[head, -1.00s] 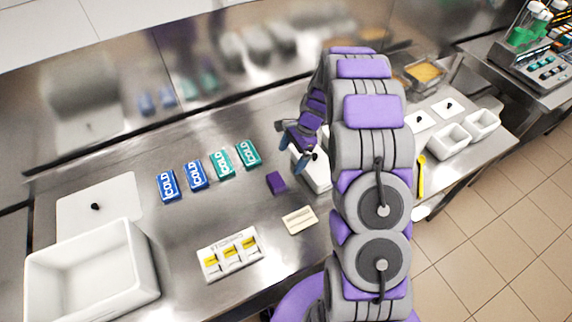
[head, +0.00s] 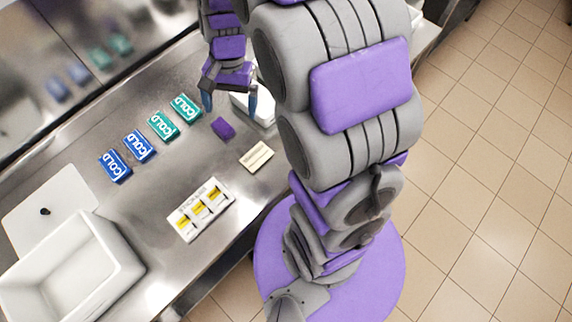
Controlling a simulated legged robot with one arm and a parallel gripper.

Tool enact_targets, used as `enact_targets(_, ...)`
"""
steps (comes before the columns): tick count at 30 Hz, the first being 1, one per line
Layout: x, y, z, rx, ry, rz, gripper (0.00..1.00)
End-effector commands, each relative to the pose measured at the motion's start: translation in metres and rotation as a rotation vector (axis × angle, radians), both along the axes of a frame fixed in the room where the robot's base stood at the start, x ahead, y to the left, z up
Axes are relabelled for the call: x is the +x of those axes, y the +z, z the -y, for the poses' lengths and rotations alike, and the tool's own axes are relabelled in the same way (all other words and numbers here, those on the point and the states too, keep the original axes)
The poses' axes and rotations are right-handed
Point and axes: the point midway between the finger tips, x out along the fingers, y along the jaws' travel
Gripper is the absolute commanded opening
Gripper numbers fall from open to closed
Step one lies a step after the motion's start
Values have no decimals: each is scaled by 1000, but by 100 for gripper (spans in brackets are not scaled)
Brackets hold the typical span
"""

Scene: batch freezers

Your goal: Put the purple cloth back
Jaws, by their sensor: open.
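The purple cloth (head: 223,128) is a small folded purple block. It lies on the steel counter, right of the teal packs and behind the cream block. My gripper (head: 230,103) is open, with its two blue-tipped fingers pointing down just behind the cloth in the picture. The fingers hold nothing, and I cannot tell their exact height above the counter. A small white container (head: 266,112) stands right of the cloth, partly hidden by my gripper and arm.
Two blue COLD packs (head: 138,146) and two teal ones (head: 162,125) lie left of the cloth. A cream block (head: 256,156) and a white tray with yellow items (head: 184,234) lie nearer the front edge. A large white bin (head: 128,268) and white lid (head: 22,226) occupy the left.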

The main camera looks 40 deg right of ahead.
Motion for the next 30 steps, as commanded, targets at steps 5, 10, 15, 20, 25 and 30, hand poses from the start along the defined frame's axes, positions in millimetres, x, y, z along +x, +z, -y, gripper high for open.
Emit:
enact_targets(5, -49, 26, -7, -23, 160, 28, 100)
enact_targets(10, -96, 43, -11, -43, 312, 47, 100)
enact_targets(15, -144, 53, -11, -64, 462, 58, 100)
enact_targets(20, -186, 57, -8, -81, 594, 69, 100)
enact_targets(25, -216, 57, -4, -95, 692, 72, 100)
enact_targets(30, -227, 56, -2, -102, 732, 73, 100)
